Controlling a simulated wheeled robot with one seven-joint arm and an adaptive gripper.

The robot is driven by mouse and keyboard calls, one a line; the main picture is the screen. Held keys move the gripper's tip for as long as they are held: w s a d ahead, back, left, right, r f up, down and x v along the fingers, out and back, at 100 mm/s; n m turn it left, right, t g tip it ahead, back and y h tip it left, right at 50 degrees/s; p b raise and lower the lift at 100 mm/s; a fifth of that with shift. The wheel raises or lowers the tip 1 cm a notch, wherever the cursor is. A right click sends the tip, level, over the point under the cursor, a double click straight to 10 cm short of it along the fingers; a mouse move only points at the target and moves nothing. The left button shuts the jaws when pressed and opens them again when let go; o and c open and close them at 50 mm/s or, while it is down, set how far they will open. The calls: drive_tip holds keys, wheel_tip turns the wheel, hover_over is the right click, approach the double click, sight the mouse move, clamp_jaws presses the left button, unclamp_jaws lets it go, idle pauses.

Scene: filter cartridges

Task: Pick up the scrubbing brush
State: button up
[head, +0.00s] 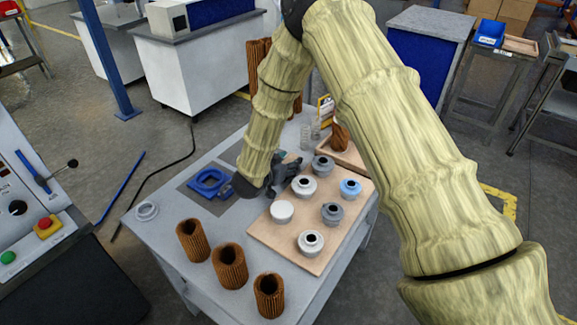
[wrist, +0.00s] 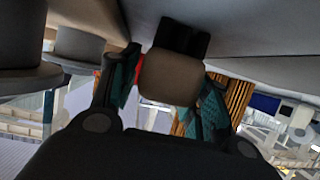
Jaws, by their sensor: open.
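The scrubbing brush (wrist: 170,77) shows in the wrist view as a rounded tan block with a black part (wrist: 181,38) toward the grey table surface. It stands between the two teal-padded fingers of my gripper (wrist: 166,88), which are spread apart on either side of it. The left finger looks close to the block; I cannot tell whether it touches. In the head view my gripper (head: 287,178) is low over the table, beside the board of caps. I cannot make out the brush there; my arm and gripper cover that spot.
A wooden board (head: 262,232) holds several grey, white and blue caps right of my gripper. A blue part (head: 208,181) lies on a dark mat at left. Brown pleated cartridges (head: 229,267) stand along the front; a white ring (head: 147,211) lies at the left corner.

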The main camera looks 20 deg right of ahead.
drive_tip(key=c, duration=0.9)
